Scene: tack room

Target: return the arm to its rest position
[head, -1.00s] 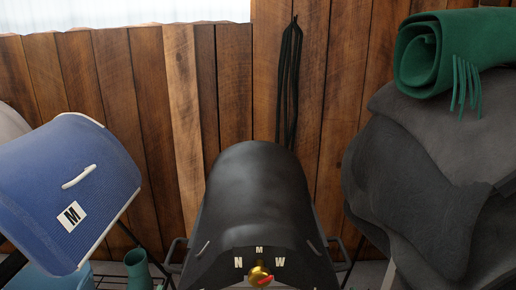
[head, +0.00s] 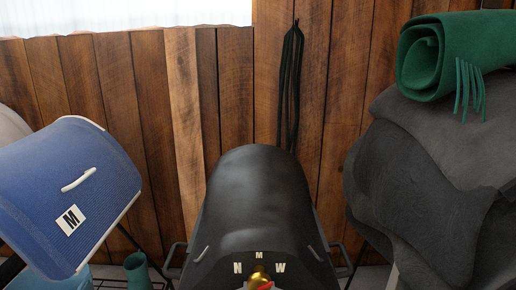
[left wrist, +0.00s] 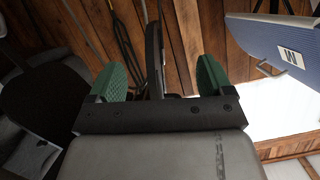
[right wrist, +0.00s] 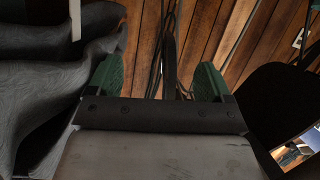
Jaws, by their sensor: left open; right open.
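My left gripper (left wrist: 158,80) shows in the left wrist view with its two green-padded fingers apart and nothing held between them. My right gripper (right wrist: 155,82) shows in the right wrist view, also with its green-padded fingers spread and empty. Neither gripper nor arm shows in the head view. In the head view a black rounded rack (head: 260,200) stands in the middle, with letters N, M and W and a brass knob (head: 259,275) with a red mark at its front, partly cut off by the lower edge.
A blue pad (head: 75,185) marked M sits on a rack at the left. Dark grey saddle pads (head: 420,180) with a green roll (head: 455,55) on top stand at the right. Black straps (head: 291,85) hang on the plank wall. A green cup-like thing (head: 138,270) is low left.

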